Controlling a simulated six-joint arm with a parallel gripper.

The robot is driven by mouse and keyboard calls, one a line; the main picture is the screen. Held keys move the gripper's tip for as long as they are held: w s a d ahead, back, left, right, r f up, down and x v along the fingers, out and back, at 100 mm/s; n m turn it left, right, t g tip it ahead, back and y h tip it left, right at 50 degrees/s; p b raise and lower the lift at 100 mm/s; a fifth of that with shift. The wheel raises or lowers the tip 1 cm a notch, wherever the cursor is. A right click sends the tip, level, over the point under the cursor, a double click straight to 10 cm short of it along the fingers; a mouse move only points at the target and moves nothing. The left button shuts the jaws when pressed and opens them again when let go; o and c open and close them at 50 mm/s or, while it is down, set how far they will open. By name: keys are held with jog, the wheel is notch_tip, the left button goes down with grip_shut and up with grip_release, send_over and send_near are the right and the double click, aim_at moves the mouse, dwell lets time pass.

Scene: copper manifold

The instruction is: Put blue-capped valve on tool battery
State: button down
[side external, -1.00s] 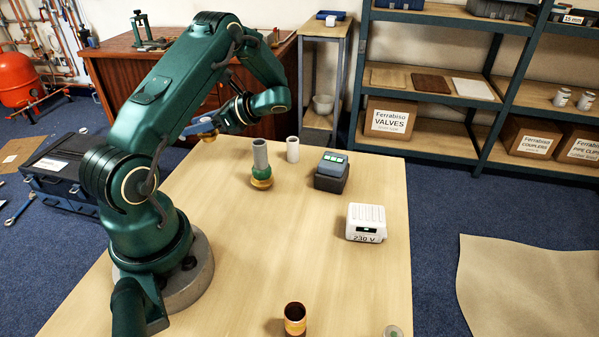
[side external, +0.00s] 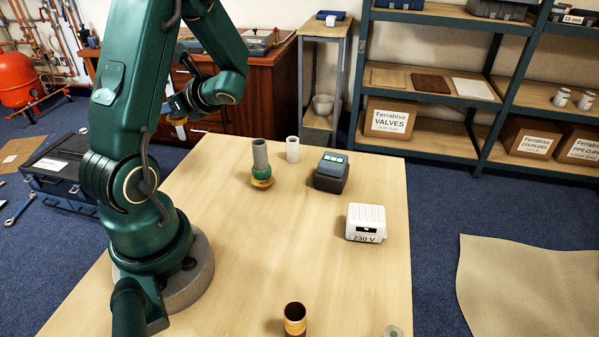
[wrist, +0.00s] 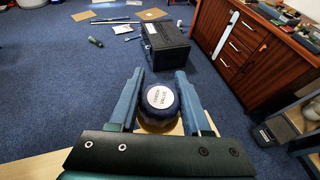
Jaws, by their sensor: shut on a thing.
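My gripper (side external: 174,112) is raised beyond the far left edge of the table, over the floor. In the wrist view its two blue fingers (wrist: 160,76) are shut on the blue-capped valve (wrist: 160,98), whose round cap has a pale label. A brassy part of the valve (side external: 179,120) shows below the fingers in the side view; the rest is hidden. The tool battery (side external: 331,174), a dark block with green lights on top, stands near the table's far right edge, well to the right of my gripper. Nothing rests on its top.
A grey pipe on a brass and green base (side external: 261,165) and a white tube (side external: 292,149) stand left of the battery. A white 230 V box (side external: 366,223) is nearer. A copper tube (side external: 295,319) stands at the front. The table's middle is clear.

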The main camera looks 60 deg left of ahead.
jog(key=w+d+r+m+t, duration=0.3)
jog(key=w+d+m+t, duration=0.35)
jog(key=w, duration=0.25)
jog(key=w+d+r+m+t, duration=0.3)
jog(key=w+d+m+t, duration=0.3)
jog(key=w, duration=0.4)
jog(key=h, duration=0.1)
send_over(333, 152)
jog(key=shift+n+t, duration=0.25)
jog(key=shift+n, duration=0.1)
jog(key=f, duration=0.6)
jog(key=shift+s+a, duration=0.25)
jog(key=shift+a, duration=0.05)
jog(key=shift+w+d+f, duration=0.25)
jog(key=shift+d+f, duration=0.05)
jog(key=shift+f, duration=2)
jog(key=shift+f, duration=0.15)
jog(key=shift+c, duration=1.8)
grip_release()
